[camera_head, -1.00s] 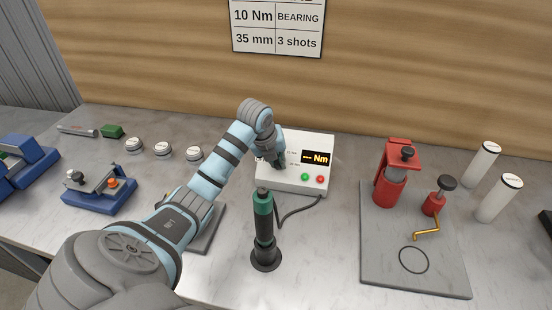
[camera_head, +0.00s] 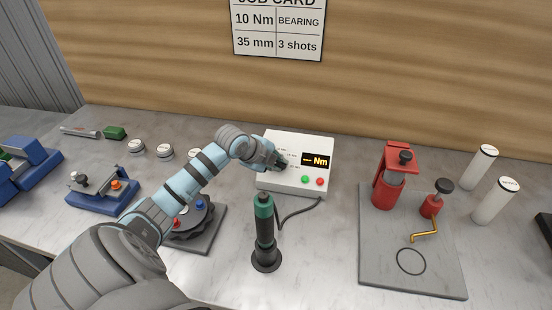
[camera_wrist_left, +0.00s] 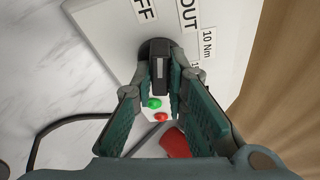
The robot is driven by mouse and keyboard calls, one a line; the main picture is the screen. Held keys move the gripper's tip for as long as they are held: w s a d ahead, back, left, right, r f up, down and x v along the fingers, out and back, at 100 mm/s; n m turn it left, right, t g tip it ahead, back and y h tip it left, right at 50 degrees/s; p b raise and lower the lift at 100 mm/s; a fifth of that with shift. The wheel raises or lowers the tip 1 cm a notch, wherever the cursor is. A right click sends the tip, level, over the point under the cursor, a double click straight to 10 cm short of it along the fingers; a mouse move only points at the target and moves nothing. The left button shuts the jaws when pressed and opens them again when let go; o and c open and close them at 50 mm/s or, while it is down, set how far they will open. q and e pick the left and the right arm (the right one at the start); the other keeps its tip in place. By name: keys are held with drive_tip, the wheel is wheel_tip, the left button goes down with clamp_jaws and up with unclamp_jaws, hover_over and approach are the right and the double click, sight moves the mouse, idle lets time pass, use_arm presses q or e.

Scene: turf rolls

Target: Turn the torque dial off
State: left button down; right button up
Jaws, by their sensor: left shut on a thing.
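The white torque controller box (camera_head: 311,150) stands at the back middle of the bench, its display reading dashes and "Nm". Its black torque dial (camera_wrist_left: 160,70) shows in the left wrist view as a bar-shaped knob with a white mark. Labels "OFF", "OUT" and "10 Nm" are around it; I cannot tell exactly which one the mark points to. My left gripper (camera_head: 279,163) is at the box's left part and hides the dial in the head view. In the left wrist view its green fingers (camera_wrist_left: 161,80) are shut on the dial from both sides.
A black and green screwdriver (camera_head: 265,235) stands upright before the box, with a cable. A green button (camera_head: 305,179) and a red button (camera_head: 320,181) are on the box front. A dark turntable fixture (camera_head: 193,226) lies under my left arm. A red press (camera_head: 388,190) stands right.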

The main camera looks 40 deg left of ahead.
use_arm(q)
drive_tip(key=shift+s+n+t+p, duration=0.1)
drive_tip(key=shift+n+t+p, duration=0.3)
drive_tip(key=shift+n+p, duration=0.65)
drive_tip(key=shift+f+n, duration=0.1)
drive_tip(key=shift+n, duration=0.35)
drive_tip(key=c, duration=1.6)
unclamp_jaws()
drive_tip(key=shift+a, duration=0.1)
drive_tip(key=v, duration=0.7)
drive_tip(key=shift+s, duration=0.3)
drive_tip(key=shift+w, duration=0.1)
